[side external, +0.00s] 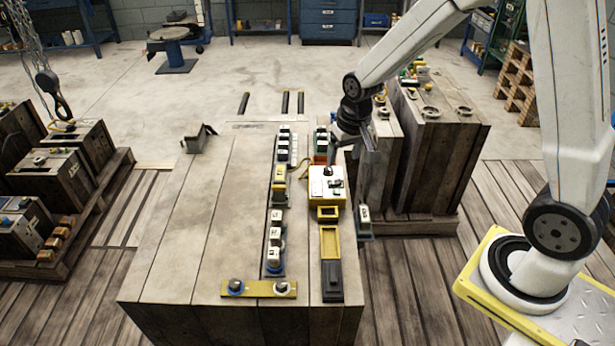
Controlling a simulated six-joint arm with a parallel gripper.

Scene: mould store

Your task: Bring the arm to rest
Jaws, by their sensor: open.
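My arm reaches in from the right, with its wrist bent down over the right side of the wooden work block (185,235). My gripper (350,158) is open, near the block's right edge. It is beside and behind a white and yellow box (327,184) with a dark knob on top. I see nothing held between the fingers, but they are small and partly lost against the dark wood behind. Whether they touch anything cannot be told.
A row of small labelled blocks (273,235) runs down the work block. A yellow frame (331,243) and a yellow bar (258,289) lie near its front. Tall wooden moulds (437,160) stand close right of my gripper. A chain hook (50,83) hangs left.

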